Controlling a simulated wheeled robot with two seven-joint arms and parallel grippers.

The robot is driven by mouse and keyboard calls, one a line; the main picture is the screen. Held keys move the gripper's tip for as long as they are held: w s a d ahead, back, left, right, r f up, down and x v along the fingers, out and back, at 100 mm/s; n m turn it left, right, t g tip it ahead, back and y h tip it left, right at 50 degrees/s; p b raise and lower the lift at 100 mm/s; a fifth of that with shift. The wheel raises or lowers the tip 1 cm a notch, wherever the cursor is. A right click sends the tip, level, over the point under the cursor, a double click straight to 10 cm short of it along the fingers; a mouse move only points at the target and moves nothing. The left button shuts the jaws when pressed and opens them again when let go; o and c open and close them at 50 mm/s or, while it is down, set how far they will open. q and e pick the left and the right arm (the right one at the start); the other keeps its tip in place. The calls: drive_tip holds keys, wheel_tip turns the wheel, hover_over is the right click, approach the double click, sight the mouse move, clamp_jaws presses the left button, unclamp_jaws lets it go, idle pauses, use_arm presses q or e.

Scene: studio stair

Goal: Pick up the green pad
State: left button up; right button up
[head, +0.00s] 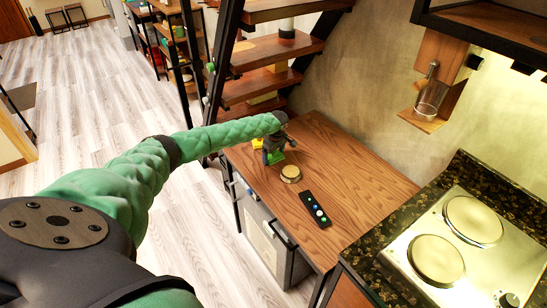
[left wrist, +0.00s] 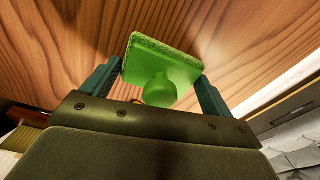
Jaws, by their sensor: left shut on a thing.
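The green pad (head: 276,157) is at my left gripper (head: 273,149), over the far left part of the wooden counter (head: 355,165). In the left wrist view the pad (left wrist: 170,57) is a bright green square slab with a rough edge and a rounded green knob facing the camera. The two fingers of my left gripper (left wrist: 161,75) are on either side of the pad, shut on it. I cannot tell whether the pad touches the counter. My right gripper is not in view.
A round tan disc (head: 290,174) and a black strip with coloured buttons (head: 316,209) lie nearer on the counter. A yellow thing (head: 257,143) is just left of the gripper. Stairs (head: 262,88) rise behind; a stove (head: 465,245) stands at right.

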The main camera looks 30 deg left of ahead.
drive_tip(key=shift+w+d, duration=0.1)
use_arm(q)
drive_tip(key=shift+r, duration=0.15)
drive_tip(key=shift+r+b, duration=0.3)
drive_tip(key=shift+b, duration=0.05)
drive_tip(key=r+b, duration=0.2)
drive_tip(key=r, duration=0.1)
drive_tip(key=shift+s+d+r, duration=0.1)
drive_tip(key=shift+s+d, duration=0.1)
drive_tip(key=shift+d, duration=0.2)
drive_tip(key=shift+s+d+r+b, duration=0.55)
drive_tip(key=shift+s+d+r, duration=0.5)
drive_tip(key=shift+d, duration=0.5)
drive_tip(key=shift+s+d+r+b, duration=0.5)
drive_tip(key=shift+s+d+r, duration=0.2)
drive_tip(key=shift+d+r, duration=0.75)
drive_tip(key=shift+s+d+r+b, duration=0.55)
drive_tip(key=shift+s+d+r, duration=0.4)
drive_tip(key=shift+d, duration=0.75)
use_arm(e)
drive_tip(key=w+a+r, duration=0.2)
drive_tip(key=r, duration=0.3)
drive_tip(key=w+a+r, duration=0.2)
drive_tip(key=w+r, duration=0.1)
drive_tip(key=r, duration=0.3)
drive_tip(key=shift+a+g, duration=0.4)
use_arm(q)
drive_tip(key=o, duration=0.3)
drive_tip(key=shift+c, duration=1)
